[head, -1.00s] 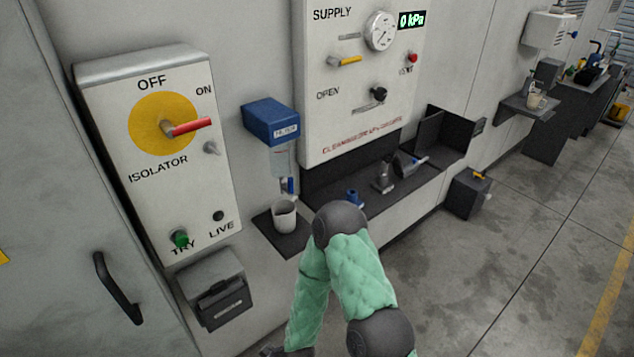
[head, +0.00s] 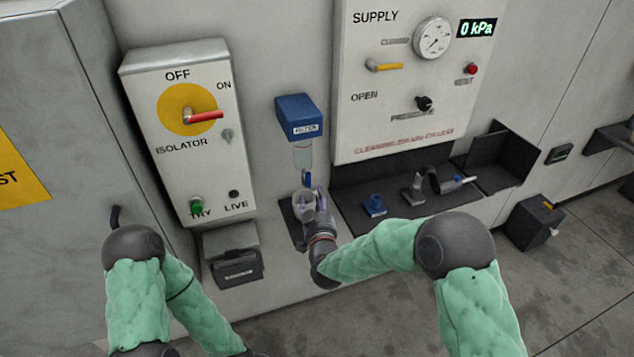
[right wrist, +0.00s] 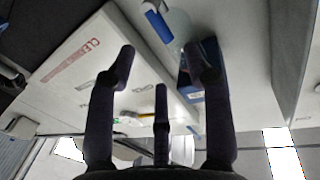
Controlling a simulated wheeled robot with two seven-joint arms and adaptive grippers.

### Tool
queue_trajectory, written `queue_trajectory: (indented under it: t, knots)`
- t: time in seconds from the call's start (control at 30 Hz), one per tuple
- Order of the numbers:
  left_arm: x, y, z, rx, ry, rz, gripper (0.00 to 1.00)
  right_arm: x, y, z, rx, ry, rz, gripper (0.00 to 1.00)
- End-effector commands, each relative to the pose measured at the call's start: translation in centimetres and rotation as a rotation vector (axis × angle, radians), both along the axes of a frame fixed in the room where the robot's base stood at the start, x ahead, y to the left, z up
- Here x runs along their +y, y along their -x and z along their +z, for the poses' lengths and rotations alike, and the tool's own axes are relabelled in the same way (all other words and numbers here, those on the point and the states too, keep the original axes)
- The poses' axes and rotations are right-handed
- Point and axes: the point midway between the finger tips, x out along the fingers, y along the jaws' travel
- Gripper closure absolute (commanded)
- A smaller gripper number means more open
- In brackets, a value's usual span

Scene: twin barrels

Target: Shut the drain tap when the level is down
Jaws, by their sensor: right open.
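The filter has a blue head (head: 298,110) with a clear bowl (head: 303,156) under it. A blue drain tap (head: 307,178) hangs below the bowl. I cannot make out the liquid level. A pale cup (head: 299,207) stands on a dark shelf below the tap, partly hidden by my right gripper (head: 313,198). That gripper is open, just below and beside the tap. In the right wrist view the blue tap lever (right wrist: 158,25) lies beyond and between the spread fingertips (right wrist: 163,62), with nothing gripped. My left gripper is out of view.
The isolator box (head: 190,135) is left of the filter, with its red handle. The supply panel (head: 405,110) is on the right; its display reads 0 kPa. A dark tray (head: 345,205) below it holds a blue part (head: 374,205) and grey fittings.

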Motion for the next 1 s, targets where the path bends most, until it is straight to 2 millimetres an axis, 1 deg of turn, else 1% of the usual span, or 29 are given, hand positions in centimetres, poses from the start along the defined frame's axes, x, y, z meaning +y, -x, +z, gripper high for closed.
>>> queue_trajectory:
  t: [0.03, 0.2, 0.4, 0.6, 0.87, 0.9, 0.97, 1.0]
  knots:
    - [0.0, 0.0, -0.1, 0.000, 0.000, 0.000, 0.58, 0.1, -1.0, -0.1, 0.000, -0.001, -0.001, 0.49]
    - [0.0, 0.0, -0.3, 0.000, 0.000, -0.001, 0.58, 0.5, -4.0, -0.1, 0.000, -0.002, -0.001, 0.49]
    - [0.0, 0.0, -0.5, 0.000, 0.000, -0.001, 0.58, 0.8, -6.7, -0.1, 0.001, -0.002, 0.000, 0.49]
    - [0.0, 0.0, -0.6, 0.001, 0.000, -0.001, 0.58, 0.9, -7.8, -0.1, 0.002, -0.001, 0.001, 0.49]
    - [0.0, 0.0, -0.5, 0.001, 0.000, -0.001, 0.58, 0.9, -7.9, -0.1, 0.002, -0.001, 0.001, 0.49]
    - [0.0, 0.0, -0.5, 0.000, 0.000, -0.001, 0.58, 0.9, -7.9, -0.1, 0.002, -0.001, 0.001, 0.55]
    - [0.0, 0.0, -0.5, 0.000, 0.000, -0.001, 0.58, 0.9, -7.9, 0.0, 0.002, -0.001, 0.001, 0.72]
    - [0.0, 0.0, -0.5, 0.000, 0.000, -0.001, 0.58, 0.9, -7.9, -0.1, 0.002, -0.001, 0.001, 0.83]
